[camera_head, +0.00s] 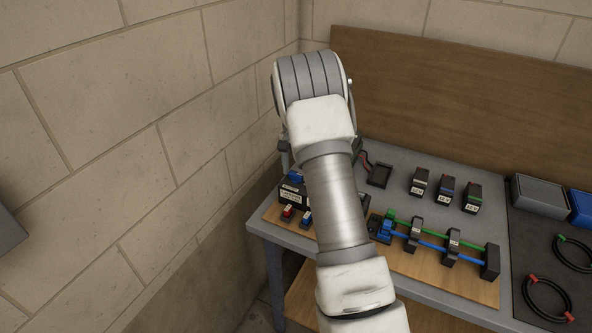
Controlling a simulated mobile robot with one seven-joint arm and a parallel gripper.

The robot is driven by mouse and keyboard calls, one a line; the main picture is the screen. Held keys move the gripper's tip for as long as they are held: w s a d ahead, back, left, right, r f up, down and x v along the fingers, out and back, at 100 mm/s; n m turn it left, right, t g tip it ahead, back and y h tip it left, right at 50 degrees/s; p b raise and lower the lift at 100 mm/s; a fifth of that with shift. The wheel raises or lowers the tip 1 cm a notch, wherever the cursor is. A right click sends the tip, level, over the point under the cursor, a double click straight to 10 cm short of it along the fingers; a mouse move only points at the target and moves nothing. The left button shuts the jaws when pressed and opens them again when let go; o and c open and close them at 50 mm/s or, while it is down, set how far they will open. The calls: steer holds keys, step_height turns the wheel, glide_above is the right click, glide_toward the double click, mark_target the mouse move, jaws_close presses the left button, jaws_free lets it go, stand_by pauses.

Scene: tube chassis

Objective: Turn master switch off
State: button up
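A black labelled box (292,194) sits at the left end of the workbench, with a blue part on top and red and blue connectors (288,212) in front. I cannot tell for sure whether it carries the master switch. My arm crosses in front of the bench and hides part of this area. Its wrist bends down over the bench's back left part.
A wooden board (445,262) bears blue and green tubes (432,234) on black supports. Several small labelled blocks (444,188) and a dark square pad (379,175) lie behind. A dark mat (525,235) with cable loops lies right. Walls stand close left and behind.

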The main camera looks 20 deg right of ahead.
steer(key=shift+o, duration=1)
steer(key=shift+r, duration=0.1)
step_height(320, 180, up, 17)
steer(key=shift+r, duration=0.1)
